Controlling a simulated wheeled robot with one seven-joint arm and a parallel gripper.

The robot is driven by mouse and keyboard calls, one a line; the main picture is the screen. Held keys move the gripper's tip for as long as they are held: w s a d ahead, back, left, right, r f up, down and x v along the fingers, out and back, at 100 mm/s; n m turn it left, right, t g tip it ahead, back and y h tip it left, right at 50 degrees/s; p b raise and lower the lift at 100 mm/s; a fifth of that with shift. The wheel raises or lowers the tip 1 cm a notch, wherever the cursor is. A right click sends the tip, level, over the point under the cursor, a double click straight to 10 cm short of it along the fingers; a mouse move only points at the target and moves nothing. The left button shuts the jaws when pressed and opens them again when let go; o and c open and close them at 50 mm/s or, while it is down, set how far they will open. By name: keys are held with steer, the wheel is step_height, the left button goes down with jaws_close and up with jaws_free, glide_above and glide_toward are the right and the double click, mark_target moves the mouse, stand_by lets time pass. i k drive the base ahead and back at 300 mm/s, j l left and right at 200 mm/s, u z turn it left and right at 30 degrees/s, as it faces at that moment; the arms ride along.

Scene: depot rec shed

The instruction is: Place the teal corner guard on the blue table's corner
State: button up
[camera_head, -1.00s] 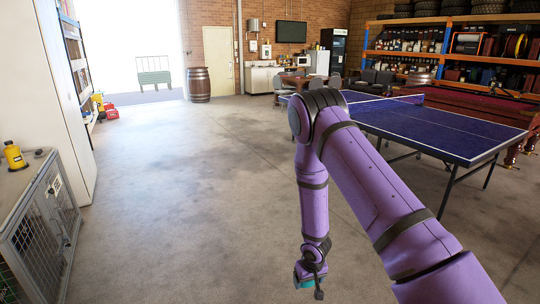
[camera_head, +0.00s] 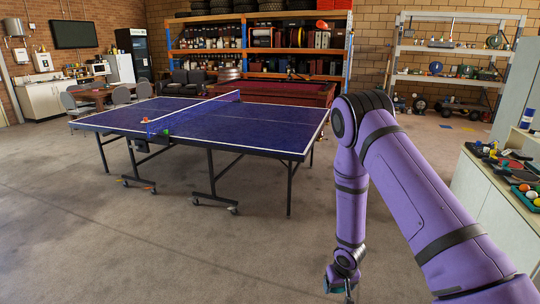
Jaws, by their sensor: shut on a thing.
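The blue table (camera_head: 240,131) is a ping-pong table with white edge lines and a net, standing left of centre in the head view. Its nearest corner points toward me, left of my arm. My gripper (camera_head: 340,286) hangs low at the bottom of the view, in front of the table and apart from it. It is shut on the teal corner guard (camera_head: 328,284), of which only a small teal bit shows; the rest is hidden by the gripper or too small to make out.
A small orange-and-white thing (camera_head: 146,120) and a green thing (camera_head: 166,133) are on or by the table near the net. A counter with paddles and balls (camera_head: 500,190) stands at the right. Shelves (camera_head: 260,50) line the back. The floor (camera_head: 130,245) before the table is clear.

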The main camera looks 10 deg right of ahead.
mark_target(299, 152)
steer(key=i+l+z, duration=0.2)
steer(key=i+z, duration=0.2)
steer(key=i, duration=0.35)
steer(key=i+z, duration=0.4)
steer(key=i, duration=0.35)
steer(key=i+u, duration=0.3)
steer(key=i+l+u, duration=0.3)
steer(key=i, duration=0.2)
steer(key=i+l+u, duration=0.3)
steer(key=i+j, duration=0.05)
steer(key=i, duration=0.05)
